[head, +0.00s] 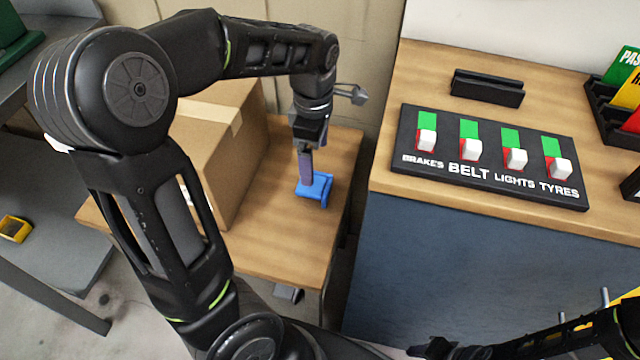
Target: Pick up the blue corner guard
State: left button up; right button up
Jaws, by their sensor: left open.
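The blue corner guard (318,189) lies on the wooden top of a small table (290,240), to the right of a cardboard box. My left gripper (306,172) points down at the guard from above, with its fingers at the guard's back left part. It is open, and I cannot tell whether the fingers touch the guard. The fingers hide a little of the guard. Part of my right arm shows at the bottom right, and its gripper (436,349) is small and dark at the lower edge, its jaws unclear.
The cardboard box (240,150) stands close to the left of the guard. On the right, a wooden counter (390,180) holds a black switch panel (490,165), a black slotted block (487,87) and a rack of coloured cards (610,105). A yellow bin (14,229) sits at far left.

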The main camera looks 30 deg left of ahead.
aim_at(317, 183)
pick_arm(q)
jog(key=shift+f, duration=1.35)
jog(key=shift+b, duration=0.3)
jog(key=shift+d+f+b, duration=0.2)
jog(key=shift+f+b, duration=0.45)
jog(key=shift+f, duration=2)
jog(key=shift+c, duration=0.5)
jog(key=c, duration=1.3)
jog(key=shift+r, duration=0.15)
notch_tip(317, 183, up, 10)
jog(key=p, duration=0.2)
